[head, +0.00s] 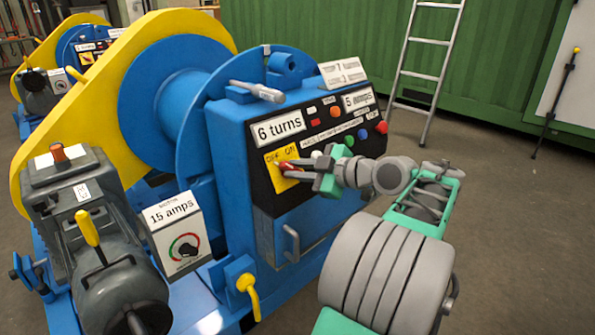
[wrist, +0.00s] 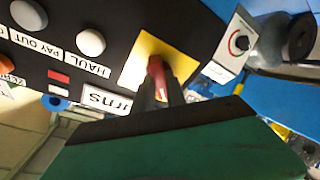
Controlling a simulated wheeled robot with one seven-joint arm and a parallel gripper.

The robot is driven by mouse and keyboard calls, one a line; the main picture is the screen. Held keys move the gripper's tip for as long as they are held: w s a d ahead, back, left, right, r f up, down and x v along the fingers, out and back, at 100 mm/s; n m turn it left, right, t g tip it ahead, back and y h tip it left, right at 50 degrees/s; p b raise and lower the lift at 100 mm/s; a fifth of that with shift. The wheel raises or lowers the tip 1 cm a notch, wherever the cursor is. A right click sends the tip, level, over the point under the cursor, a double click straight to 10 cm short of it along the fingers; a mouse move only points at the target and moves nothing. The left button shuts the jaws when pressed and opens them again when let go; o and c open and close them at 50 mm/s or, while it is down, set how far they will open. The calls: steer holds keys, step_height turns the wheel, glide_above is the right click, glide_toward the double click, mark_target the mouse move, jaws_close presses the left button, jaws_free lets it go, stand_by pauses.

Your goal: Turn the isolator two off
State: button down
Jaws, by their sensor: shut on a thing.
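The isolator on the blue winch's control panel has a yellow plate (head: 271,157) marked OFF and ON and a red handle (head: 285,167). My gripper (head: 297,172) reaches in from the right and is shut on the red handle. In the wrist view the red handle (wrist: 156,68) stands between my fingertips (wrist: 161,90), in front of the yellow plate (wrist: 180,62). My fingers partly cover the handle, so I cannot tell clearly which mark it points to. No number two is readable on this isolator.
Coloured buttons (head: 362,134) and a red knob (head: 381,127) sit right of the isolator. Signs read 6 turns (head: 279,127) and 15 amps (head: 172,213). A yellow lever (head: 248,283) is below. A similar machine (head: 84,47) stands back left. A ladder (head: 426,60) leans behind; floor at right is clear.

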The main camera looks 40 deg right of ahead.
steer(key=shift+n, duration=0.3)
steer(key=c, duration=1.4)
jaws_free()
steer(key=shift+o, duration=0.2)
steer(key=shift+r, duration=0.1)
steer(key=shift+s+d+r+p, duration=0.1)
steer(key=shift+s+r+p, duration=0.2)
steer(key=shift+p, duration=0.45)
steer(key=p+v, duration=0.7)
steer(key=p, duration=0.7)
steer(key=shift+f, duration=0.25)
